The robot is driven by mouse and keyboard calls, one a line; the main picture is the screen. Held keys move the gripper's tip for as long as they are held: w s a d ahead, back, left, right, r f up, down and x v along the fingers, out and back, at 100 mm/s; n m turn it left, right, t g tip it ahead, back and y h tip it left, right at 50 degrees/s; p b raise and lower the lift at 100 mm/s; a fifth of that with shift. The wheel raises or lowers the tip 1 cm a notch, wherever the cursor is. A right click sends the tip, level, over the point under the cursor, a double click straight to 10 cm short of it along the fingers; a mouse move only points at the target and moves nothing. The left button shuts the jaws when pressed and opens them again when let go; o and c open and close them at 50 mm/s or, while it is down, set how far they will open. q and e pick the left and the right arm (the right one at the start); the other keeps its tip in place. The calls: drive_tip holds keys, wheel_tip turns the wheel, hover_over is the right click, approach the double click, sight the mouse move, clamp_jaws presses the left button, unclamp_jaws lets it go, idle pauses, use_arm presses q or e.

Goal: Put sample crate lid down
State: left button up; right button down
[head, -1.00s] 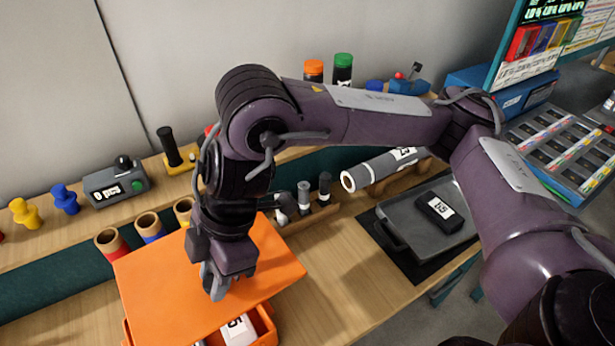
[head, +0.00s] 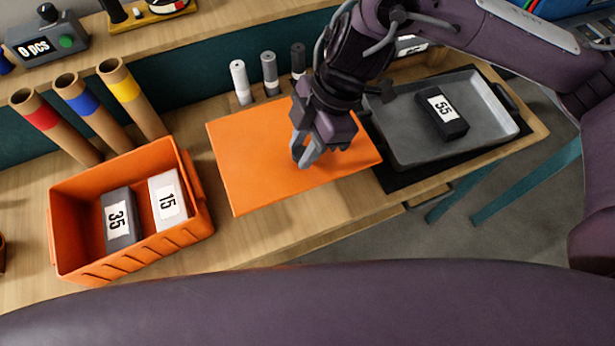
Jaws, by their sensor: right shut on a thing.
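The sample crate lid (head: 250,160) is a flat orange panel in the middle of the head view, to the right of the crate. My right gripper (head: 305,160) is shut on the lid, on its upper side. I cannot tell whether the lid touches the bench or hangs just above it. The orange crate (head: 135,252) stands open on the bench at the left. It holds a dark block (head: 118,220) marked 35 and a pale block (head: 167,198) marked 15. My left gripper is not in view.
A grey tray (head: 400,145) with a black block (head: 441,114) marked 55 lies on a dark mat right of the lid. Three cardboard tubes (head: 90,110) and several small cylinders (head: 269,75) stand behind. The bench's front edge runs close below the lid.

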drive_tip(key=shift+d+f+b, duration=0.1)
drive_tip(key=shift+f+b, duration=0.7)
drive_tip(key=shift+f, duration=5.65)
drive_tip(key=shift+f, duration=0.15)
drive_tip(key=c, duration=1.1)
unclamp_jaws()
